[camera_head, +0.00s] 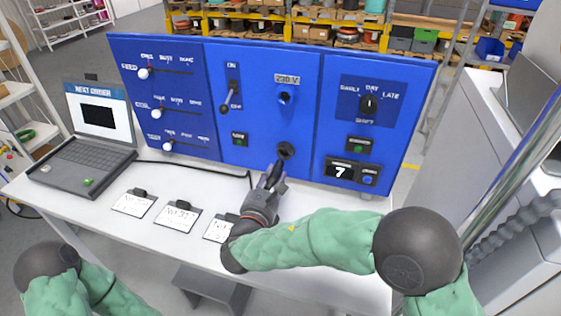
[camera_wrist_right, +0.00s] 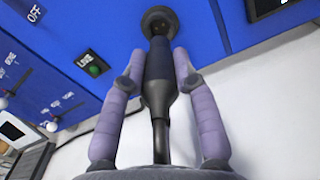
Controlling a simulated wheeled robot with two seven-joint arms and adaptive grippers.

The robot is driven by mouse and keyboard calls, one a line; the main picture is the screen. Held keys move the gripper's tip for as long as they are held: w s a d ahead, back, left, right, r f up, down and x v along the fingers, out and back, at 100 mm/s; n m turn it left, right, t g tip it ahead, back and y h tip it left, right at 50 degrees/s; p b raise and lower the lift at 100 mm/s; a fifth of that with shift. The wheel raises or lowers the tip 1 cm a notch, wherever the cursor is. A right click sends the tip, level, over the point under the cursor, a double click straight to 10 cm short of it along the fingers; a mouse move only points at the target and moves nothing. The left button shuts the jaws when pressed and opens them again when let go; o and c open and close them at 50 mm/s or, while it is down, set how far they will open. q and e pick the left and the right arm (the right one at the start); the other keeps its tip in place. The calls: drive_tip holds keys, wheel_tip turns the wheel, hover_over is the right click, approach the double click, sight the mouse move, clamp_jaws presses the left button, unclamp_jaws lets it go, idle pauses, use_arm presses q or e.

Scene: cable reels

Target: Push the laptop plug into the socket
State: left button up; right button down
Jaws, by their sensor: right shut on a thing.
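My right gripper (camera_head: 270,181) is shut on the dark laptop plug (camera_head: 276,172), just in front of the blue panel. In the right wrist view the plug (camera_wrist_right: 158,75) lies between my two purple fingers (camera_wrist_right: 158,80), its front end pointing at the round dark socket (camera_wrist_right: 158,18). The plug tip overlaps the socket's lower rim; I cannot tell whether it is inside. In the head view the socket (camera_head: 286,150) sits low on the middle panel. The open laptop (camera_head: 75,160) stands at the table's left, with a black cable (camera_head: 195,164) running from it towards my gripper. My left gripper is out of view.
Several labelled cards (camera_head: 178,216) lie on the white table (camera_head: 335,205). Shelves stand behind.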

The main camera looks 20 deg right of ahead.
drive_tip(key=shift+p+v, duration=0.45)
drive_tip(key=shift+v, duration=2.2)
drive_tip(key=shift+r, duration=0.1)
wheel_tip(320, 180, up, 18)
drive_tip(key=m+p, duration=0.6)
drive_tip(key=p, duration=1.4)
hover_over(268, 188)
drive_tip(key=x, duration=0.6)
drive_tip(key=shift+s, duration=0.2)
drive_tip(key=shift+b, duration=0.9)
drive_tip(key=shift+b+x, duration=0.5)
drive_tip(key=shift+x, duration=0.75)
